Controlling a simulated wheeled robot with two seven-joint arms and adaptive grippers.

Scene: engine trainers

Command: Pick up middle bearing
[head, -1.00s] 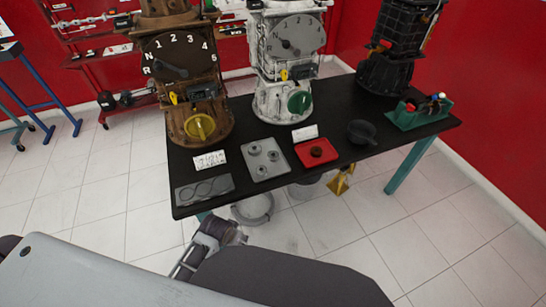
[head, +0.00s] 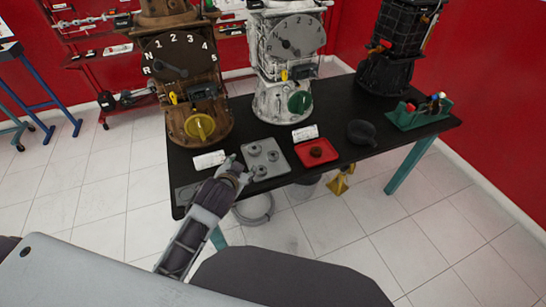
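Several round grey bearings lie on a light grey tray (head: 283,165) near the front edge of the black table. One bearing (head: 254,150) is at the upper left, another (head: 273,156) at the right, and a third (head: 261,170) at the front. I cannot tell by size which is the middle one. My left gripper (head: 242,167) is at the tray's left edge, its fingers apart and nothing seen between them. It is close to the bearings but holds none. My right gripper is not in view.
A red tray (head: 331,146) with a dark ring (head: 316,152), a black bowl (head: 362,132) and a green tool holder (head: 418,114) stand to the right. Tall engine trainers line the back. A white card (head: 209,160) lies left.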

